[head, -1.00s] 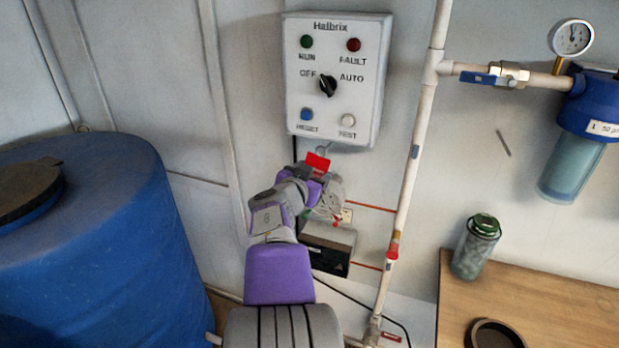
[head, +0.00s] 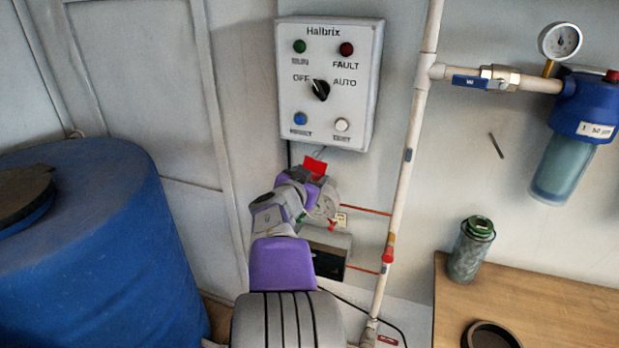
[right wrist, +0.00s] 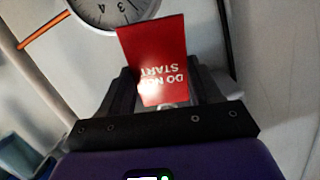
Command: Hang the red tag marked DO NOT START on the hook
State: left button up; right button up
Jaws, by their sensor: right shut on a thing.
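The red tag (head: 315,167) is just below the lower edge of the control box in the head view. In the right wrist view the tag (right wrist: 155,55) shows white DO NOT START lettering, upside down, with a bright glare spot on it. My right gripper (head: 313,180) is shut on the tag's lower part; its two dark fingers (right wrist: 168,88) show on either side of it in the wrist view. A thin wire shape (head: 327,150) shows beside the tag under the box; I cannot tell whether it is the hook or whether the tag touches it. My left gripper is not in view.
The grey Halbrix control box (head: 328,85) is on the wall above my gripper. A white pipe (head: 408,160) runs down to its right. A round dial (right wrist: 112,12) lies behind the tag in the wrist view. A blue drum (head: 95,250) stands left, a wooden bench (head: 560,290) right.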

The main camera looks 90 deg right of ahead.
jog(key=o, duration=1.1)
jog(key=shift+a, duration=0.1)
jog(key=v, duration=0.7)
jog(key=shift+w+a, duration=0.1)
jog(key=shift+a, duration=0.1)
